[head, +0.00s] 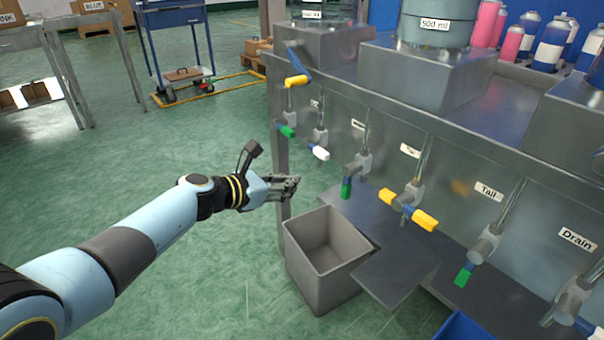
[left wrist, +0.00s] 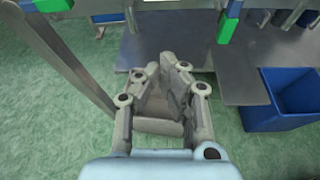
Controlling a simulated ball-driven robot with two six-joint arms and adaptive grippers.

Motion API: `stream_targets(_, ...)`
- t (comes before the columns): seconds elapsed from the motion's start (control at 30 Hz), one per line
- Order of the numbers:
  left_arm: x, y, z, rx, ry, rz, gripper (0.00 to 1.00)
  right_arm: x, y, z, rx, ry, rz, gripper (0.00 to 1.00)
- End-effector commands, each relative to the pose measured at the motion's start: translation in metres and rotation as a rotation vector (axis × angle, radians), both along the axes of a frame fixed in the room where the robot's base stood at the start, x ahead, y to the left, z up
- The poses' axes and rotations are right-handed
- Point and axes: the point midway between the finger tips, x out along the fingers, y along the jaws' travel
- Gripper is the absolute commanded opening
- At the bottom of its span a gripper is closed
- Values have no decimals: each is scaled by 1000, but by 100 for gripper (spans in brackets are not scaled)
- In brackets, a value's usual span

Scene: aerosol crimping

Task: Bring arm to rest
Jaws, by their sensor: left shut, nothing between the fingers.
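My left arm comes in from the left in the head view, and its left gripper (head: 291,185) is in the air above and left of a grey bin. The gripper is shut and empty. In the left wrist view the fingers of the left gripper (left wrist: 166,68) are drawn together, with nothing held, above the grey bin and green floor. My right gripper is not seen in either view.
The open grey bin (head: 327,250) stands below the metal machine with its valves, including a yellow-handled valve (head: 408,209). A metal shelf (head: 395,272) juts out beside the bin. A blue bin (left wrist: 285,100) shows at right. Green floor (head: 190,270) is clear at left.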

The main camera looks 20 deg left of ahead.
Motion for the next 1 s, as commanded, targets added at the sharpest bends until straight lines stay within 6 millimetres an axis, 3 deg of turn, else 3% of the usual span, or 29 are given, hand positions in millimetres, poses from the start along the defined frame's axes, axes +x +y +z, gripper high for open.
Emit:
stream_targets(0.2,-17,11,9,-1,-2,0,0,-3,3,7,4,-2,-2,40)
stream_targets(0.77,-24,12,5,-2,10,0,0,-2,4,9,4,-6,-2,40)
stream_targets(0.87,-52,9,-12,-6,60,-1,0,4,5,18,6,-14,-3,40)
stream_targets(0.97,-100,7,-51,26,160,-9,0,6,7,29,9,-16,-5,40)
stream_targets(1.0,-125,7,-72,66,205,-20,0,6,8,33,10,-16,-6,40)
